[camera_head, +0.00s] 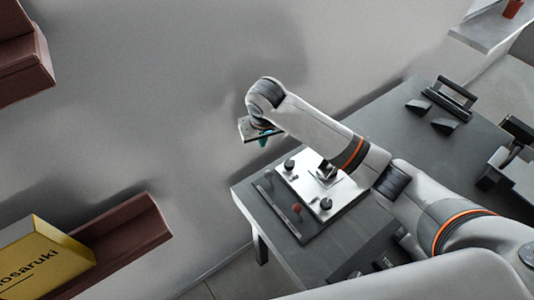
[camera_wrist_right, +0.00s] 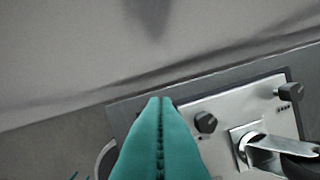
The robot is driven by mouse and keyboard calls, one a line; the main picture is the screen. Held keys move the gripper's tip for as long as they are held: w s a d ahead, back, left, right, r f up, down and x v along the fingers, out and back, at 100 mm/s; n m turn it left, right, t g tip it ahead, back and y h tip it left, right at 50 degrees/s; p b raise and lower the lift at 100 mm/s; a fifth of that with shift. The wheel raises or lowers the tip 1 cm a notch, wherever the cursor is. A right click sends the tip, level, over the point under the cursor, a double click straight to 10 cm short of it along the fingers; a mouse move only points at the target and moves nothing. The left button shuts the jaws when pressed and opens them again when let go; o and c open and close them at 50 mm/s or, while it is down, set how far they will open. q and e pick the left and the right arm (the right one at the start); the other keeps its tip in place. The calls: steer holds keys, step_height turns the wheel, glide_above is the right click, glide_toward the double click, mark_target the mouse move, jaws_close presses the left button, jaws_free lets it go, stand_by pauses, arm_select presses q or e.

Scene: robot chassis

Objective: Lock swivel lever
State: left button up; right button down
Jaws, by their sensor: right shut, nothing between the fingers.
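A pale metal panel (camera_head: 318,199) lies on the dark table, with dark knobs and a lever-like fitting on it. The swivel lever (camera_head: 325,172) shows only partly in the head view, close to my right arm. In the right wrist view the lever (camera_wrist_right: 275,142) is a shiny metal arm on a square mount, ending in a dark part at the right edge. My right gripper (camera_head: 263,138) is above the panel's far left side, apart from it. Its teal fingers (camera_wrist_right: 160,100) are shut and empty, left of the panel and lever. My left gripper is out of view.
Dark knobs (camera_wrist_right: 205,122) stand on the panel near the lever. A red knob (camera_head: 297,208) is on the dark strip beside it. Dark handles (camera_head: 450,98) sit farther back on the table. The grey wall rises behind. A wall shelf holds a yellow box (camera_head: 45,262).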

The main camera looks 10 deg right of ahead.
mark_target(269, 178)
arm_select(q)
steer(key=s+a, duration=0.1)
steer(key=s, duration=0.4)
arm_select(e)
steer(key=x, duration=0.9)
steer(key=shift+s+f+p, duration=0.1)
steer(key=shift+f+p, duration=0.2)
steer(key=shift+p, duration=0.05)
steer(key=s+p, duration=0.2)
steer(key=shift+s+d+r, duration=0.1)
steer(key=shift+s+d, duration=0.05)
steer(key=shift+s, duration=0.2)
steer(key=shift+s+d, duration=0.1)
steer(key=shift+s, duration=0.5)
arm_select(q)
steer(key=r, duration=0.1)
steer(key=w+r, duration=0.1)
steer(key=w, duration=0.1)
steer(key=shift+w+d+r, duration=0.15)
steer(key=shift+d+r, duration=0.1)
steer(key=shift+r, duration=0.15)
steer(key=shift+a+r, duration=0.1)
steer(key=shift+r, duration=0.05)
arm_select(e)
steer(key=shift+s, duration=0.1)
